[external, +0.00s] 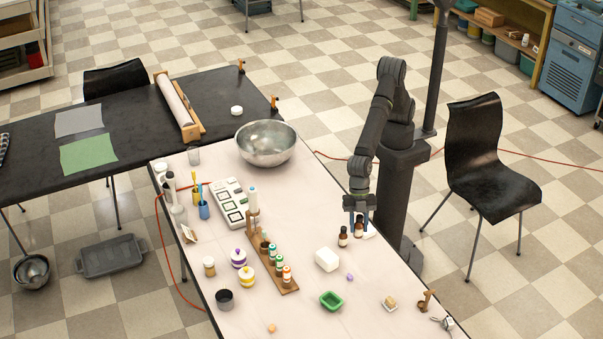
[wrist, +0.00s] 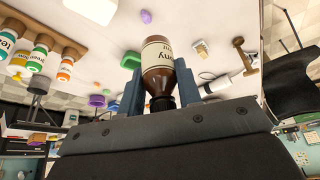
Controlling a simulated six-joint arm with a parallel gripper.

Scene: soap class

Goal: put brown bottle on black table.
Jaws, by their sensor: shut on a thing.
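A brown bottle (external: 359,228) with a pale label and dark cap is between the fingers of my gripper (external: 358,217), at the right side of the light table. In the wrist view the bottle (wrist: 157,77) sits between the blue fingers of my gripper (wrist: 157,68), its cap toward the palm. My gripper is shut on it. I cannot tell whether its base touches the tabletop. The black table (external: 215,95) is at the back left, touching the light table.
The light table (external: 300,220) holds a steel bowl (external: 266,143), a wooden rack of small bottles (external: 279,270), a white block (external: 327,259) and a green dish (external: 331,300). On the black table lie a green sheet (external: 88,154), a grey sheet (external: 79,121) and a paper roll (external: 174,100).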

